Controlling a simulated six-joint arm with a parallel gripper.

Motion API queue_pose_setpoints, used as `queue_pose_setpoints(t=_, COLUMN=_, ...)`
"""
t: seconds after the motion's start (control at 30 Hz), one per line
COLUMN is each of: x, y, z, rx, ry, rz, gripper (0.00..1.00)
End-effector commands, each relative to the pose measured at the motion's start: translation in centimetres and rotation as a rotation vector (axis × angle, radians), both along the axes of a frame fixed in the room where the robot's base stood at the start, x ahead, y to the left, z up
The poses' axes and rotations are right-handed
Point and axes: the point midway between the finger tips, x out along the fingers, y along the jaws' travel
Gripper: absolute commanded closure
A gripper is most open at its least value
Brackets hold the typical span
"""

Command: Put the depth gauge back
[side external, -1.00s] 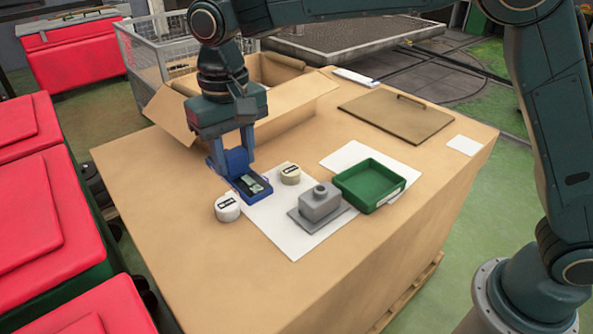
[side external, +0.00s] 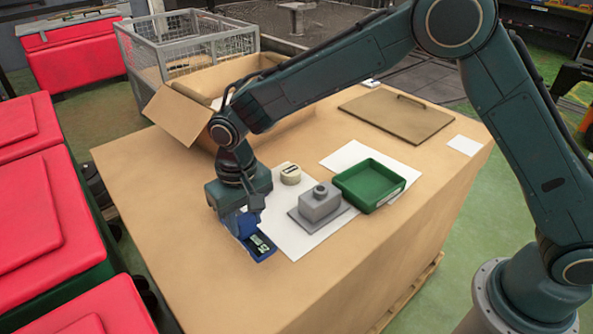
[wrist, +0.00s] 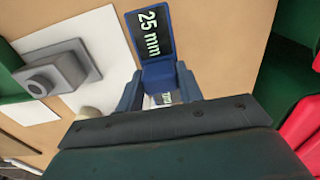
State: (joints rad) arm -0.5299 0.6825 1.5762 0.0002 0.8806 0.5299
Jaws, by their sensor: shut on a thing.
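My gripper (wrist: 160,92) is shut on a blue piece with a dark face marked "25 mm" (wrist: 152,32), which I take to be the depth gauge. In the side view the blue piece (side external: 260,246) is at the near-left edge of the white sheet, below my wrist. Whether it touches the table is unclear. A grey stepped block with a round boss (side external: 320,203) stands on a flat plate on the white sheet; it also shows at upper left in the wrist view (wrist: 60,72). A small white labelled patch (wrist: 165,98) shows between the fingers.
A cream round item (side external: 291,173) stands behind the grey block. A green tray (side external: 362,205) is to its right. The table's front-left (side external: 180,230) is clear.

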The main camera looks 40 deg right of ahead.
Motion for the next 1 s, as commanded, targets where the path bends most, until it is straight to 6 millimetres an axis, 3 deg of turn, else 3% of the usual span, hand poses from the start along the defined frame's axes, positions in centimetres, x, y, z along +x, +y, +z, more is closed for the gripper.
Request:
queue_pose_setpoints(t=0.27, x=0.0, y=0.0, z=-0.5, rx=0.0, ry=0.001, rz=0.0, gripper=0.82)
queue_pose_setpoints(t=0.63, x=0.0, y=0.0, z=-4.2, rx=-0.001, ry=0.001, rz=0.0, gripper=0.82)
queue_pose_setpoints(t=1.0, x=0.0, y=0.0, z=-4.5, rx=0.0, ry=0.0, rz=0.0, gripper=0.82)
